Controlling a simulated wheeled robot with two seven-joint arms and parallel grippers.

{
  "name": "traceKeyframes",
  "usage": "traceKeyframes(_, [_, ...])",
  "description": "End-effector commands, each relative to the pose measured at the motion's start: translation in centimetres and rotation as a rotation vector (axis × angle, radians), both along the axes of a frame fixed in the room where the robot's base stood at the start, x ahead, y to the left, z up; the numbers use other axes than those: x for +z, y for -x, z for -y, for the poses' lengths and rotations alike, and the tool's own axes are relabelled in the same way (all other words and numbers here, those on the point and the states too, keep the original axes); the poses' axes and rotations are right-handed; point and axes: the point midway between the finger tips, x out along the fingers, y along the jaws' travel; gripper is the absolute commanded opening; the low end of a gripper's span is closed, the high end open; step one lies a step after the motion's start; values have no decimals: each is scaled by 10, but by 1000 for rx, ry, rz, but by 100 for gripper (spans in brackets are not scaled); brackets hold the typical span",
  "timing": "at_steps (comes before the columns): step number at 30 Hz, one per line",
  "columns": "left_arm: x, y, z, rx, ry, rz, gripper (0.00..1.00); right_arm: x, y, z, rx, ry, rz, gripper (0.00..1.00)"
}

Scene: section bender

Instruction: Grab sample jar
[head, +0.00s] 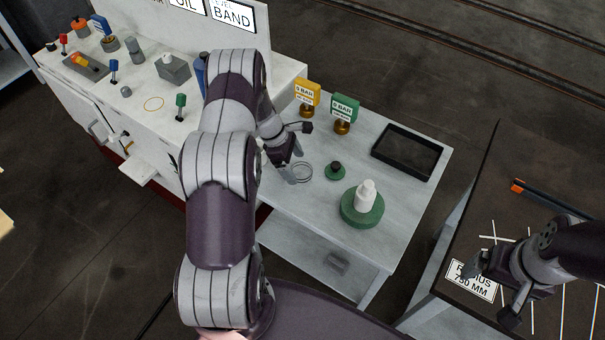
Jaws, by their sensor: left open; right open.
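A clear round outline (301,172), which looks like a glass jar and may be the sample jar, stands on the grey side table (400,205). A small dark knob on a green disc (335,171) is to its right. A white bottle (366,195) stands on a larger green round base (361,212) nearer the front. My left gripper (297,152) is open, just above and left of the clear outline. I cannot tell whether a fingertip touches it. My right gripper (490,292) is open and empty over the dark table at the right.
Yellow (307,93) and green (345,107) "0 BAR" tags on brass fittings stand behind the clear outline. A black tray (407,152) lies at the table's far right. The white machine bench (150,100) with levers is at the left. The dark table (505,185) holds an orange-tipped bar (550,197).

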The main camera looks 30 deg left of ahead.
Motion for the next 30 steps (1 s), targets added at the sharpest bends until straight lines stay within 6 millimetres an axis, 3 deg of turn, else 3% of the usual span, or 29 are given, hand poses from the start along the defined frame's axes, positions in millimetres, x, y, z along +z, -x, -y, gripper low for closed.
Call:
traceKeyframes(9, [-44, -12, 18, -2, 0, -1, 93, 19, 0, 0, 0, 0, 0, 93])
traceKeyframes(17, [-52, -14, 20, -1, -2, 2, 93, 19, 0, 0, 0, 0, 0, 93])
traceKeyframes(20, [-52, -13, 20, -1, -1, 1, 67, 19, 0, 0, 0, 0, 0, 93])
traceKeyframes(23, [-52, -13, 20, -1, -1, 1, 34, 19, 0, 0, 0, 0, 0, 93])
traceKeyframes(30, [-52, -13, 20, -1, -1, 1, 34, 19, 0, 0, 0, 0, 0, 93])
